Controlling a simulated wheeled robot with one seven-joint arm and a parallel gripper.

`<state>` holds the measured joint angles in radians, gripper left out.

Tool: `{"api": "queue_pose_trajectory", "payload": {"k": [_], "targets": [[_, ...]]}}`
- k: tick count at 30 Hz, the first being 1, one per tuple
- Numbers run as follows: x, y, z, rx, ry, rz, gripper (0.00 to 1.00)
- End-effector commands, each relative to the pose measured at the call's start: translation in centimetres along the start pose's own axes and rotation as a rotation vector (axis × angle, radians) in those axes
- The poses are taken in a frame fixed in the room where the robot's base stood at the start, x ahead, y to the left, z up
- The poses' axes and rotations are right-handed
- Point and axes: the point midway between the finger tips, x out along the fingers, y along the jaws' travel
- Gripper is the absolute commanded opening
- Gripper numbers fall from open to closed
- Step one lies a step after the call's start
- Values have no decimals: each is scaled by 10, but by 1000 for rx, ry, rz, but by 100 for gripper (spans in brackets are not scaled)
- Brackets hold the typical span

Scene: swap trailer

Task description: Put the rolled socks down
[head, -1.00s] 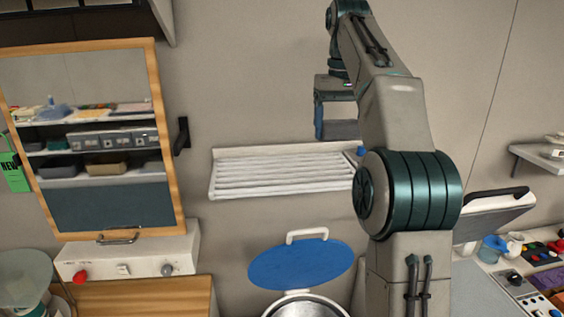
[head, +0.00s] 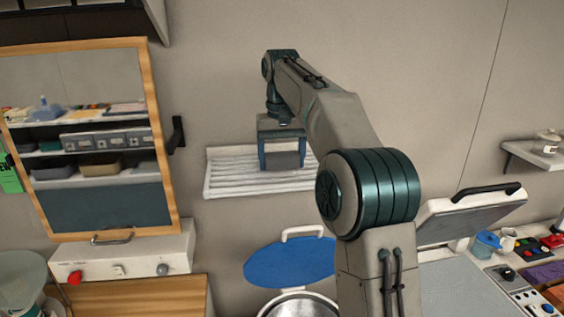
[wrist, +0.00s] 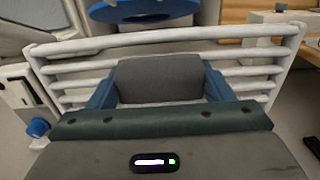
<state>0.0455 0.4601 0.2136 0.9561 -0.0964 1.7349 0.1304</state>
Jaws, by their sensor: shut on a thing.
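My gripper (head: 283,158) is at the white slatted rack on the wall, in front of or above its slats in the head view. Its blue fingers are shut on the rolled socks (head: 285,160), a dark grey bundle. In the wrist view the socks (wrist: 159,79) sit between the two blue fingers, with the slats of the rack (wrist: 262,55) behind and to both sides. I cannot tell whether the socks touch the slats. The rack (head: 228,178) shows no other things on it.
A round bin with a raised blue lid (head: 290,262) stands below the rack. A wood-framed cabinet (head: 160,130) is to the left, above a white control box (head: 125,255). A grey open lid (head: 470,215) and a cluttered counter are at the right.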

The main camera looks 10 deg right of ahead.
Motion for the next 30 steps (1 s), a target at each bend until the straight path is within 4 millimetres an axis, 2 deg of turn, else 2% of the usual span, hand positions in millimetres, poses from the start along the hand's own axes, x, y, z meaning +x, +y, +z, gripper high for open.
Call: {"api": "queue_pose_trajectory", "payload": {"k": [6, 17, 18, 19, 20, 30], "targets": [[12, 0, 0, 0, 1, 0, 48], [16, 0, 0, 0, 0, 0, 48], [15, 0, 0, 0, 0, 0, 85], [15, 0, 0, 0, 0, 0, 93], [15, 0, 0, 0, 0, 0, 96], [10, 0, 0, 0, 2, -1, 96]]}}
